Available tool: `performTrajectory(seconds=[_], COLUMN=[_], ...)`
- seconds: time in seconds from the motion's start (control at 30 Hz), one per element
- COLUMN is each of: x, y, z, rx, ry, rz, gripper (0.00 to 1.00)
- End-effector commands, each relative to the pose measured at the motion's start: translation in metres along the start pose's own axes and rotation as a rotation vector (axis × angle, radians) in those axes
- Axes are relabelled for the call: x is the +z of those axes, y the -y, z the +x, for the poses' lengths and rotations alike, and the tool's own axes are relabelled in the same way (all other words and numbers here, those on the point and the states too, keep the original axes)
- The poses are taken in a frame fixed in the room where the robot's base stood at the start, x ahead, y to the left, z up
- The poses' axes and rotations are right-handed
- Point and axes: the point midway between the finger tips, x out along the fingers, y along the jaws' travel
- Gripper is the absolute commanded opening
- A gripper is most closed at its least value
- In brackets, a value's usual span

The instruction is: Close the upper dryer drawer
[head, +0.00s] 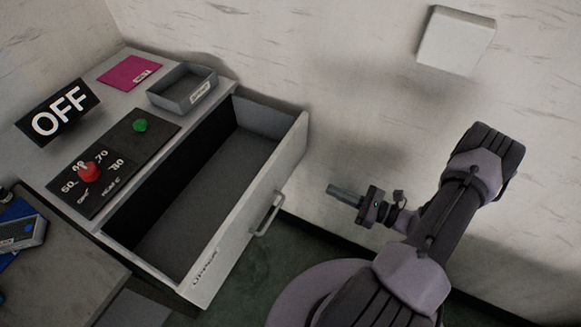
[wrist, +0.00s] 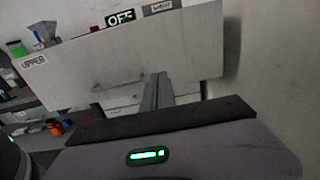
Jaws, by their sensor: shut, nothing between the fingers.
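The upper dryer drawer (head: 228,232) is pulled open in the head view, and its inside looks empty. Its front carries a bar handle (head: 268,214) and a label. In the wrist view the drawer front (wrist: 190,45) fills the upper middle, with an "UPPER" label (wrist: 33,61) at its left. My gripper (head: 338,191) is to the right of the drawer front in the head view, apart from it. Its fingers are together and hold nothing. In the wrist view the fingers (wrist: 156,88) point toward the drawer front; whether they touch it cannot be told there.
On the dryer top are an OFF sign (head: 58,110), a red knob (head: 88,172), a green button (head: 140,125), a grey tray (head: 182,90) and a magenta sheet (head: 130,72). A wall stands close behind my arm. A table (head: 70,265) is at lower left.

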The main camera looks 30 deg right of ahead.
Motion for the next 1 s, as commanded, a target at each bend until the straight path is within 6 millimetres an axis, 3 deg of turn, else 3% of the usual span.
performTrajectory(seconds=[0.6, 0.77, 1.0], x=[-0.002, -0.001, 0.0], y=[-0.003, -0.003, -0.003], z=[0.12, 0.135, 0.138], rx=[0.01, 0.008, 0.007], ry=[-0.001, -0.001, -0.001], rz=[0.001, 0.001, 0.001], gripper=[0.0, 0.0, 0.0])
